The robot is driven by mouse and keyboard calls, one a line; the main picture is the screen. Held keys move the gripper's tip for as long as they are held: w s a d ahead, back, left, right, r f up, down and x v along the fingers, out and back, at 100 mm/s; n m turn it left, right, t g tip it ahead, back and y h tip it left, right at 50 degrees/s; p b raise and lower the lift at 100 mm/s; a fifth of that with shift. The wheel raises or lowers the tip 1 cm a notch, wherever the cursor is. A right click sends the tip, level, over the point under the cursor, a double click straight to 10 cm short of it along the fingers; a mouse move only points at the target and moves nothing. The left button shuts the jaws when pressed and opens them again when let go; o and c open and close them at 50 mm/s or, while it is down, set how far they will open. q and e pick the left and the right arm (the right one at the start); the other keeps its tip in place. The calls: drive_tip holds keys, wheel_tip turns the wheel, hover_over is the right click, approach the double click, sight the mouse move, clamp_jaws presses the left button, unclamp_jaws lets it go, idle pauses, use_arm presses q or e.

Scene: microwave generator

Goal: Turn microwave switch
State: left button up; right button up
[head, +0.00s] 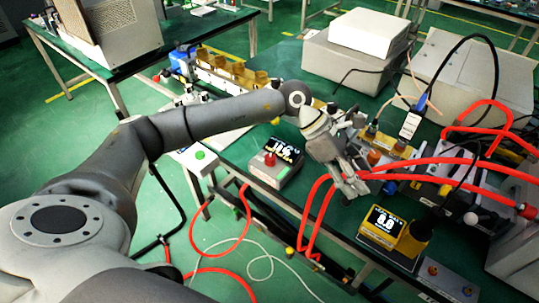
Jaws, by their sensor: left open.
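My left arm reaches in from the left across the picture, and its gripper (352,186) hangs over the green bench, pointing down. Its jaws look apart with nothing clear between them. A grey box with a lit display and a red knob (270,159) stands left of the gripper. A yellow meter with a lit display (384,222) stands to the gripper's lower right. A white box with a green button (199,155) is farther left. I cannot tell which control is the microwave switch. My right gripper is not in view.
Thick red hoses (440,160) run beside and behind the gripper. Brass waveguide parts (225,68) line the bench behind my arm. Stacked light boxes (350,62) stand at the back. A grey box with small knobs (445,280) is at lower right.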

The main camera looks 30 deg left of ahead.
use_arm(q)
drive_tip(key=w+a+m+y, duration=0.15)
drive_tip(key=a+y, duration=0.35)
drive_tip(key=a, duration=0.7)
drive_tip(key=r+y, duration=0.1)
drive_tip(key=y, duration=0.4)
hover_over(269, 157)
drive_tip(key=shift+n+g, duration=0.3)
drive_tip(key=shift+n, duration=0.05)
wheel_tip(269, 157, down, 10)
drive_tip(key=shift+f+p, duration=0.2)
drive_tip(key=shift+p, duration=0.65)
drive_tip(key=c, duration=1)
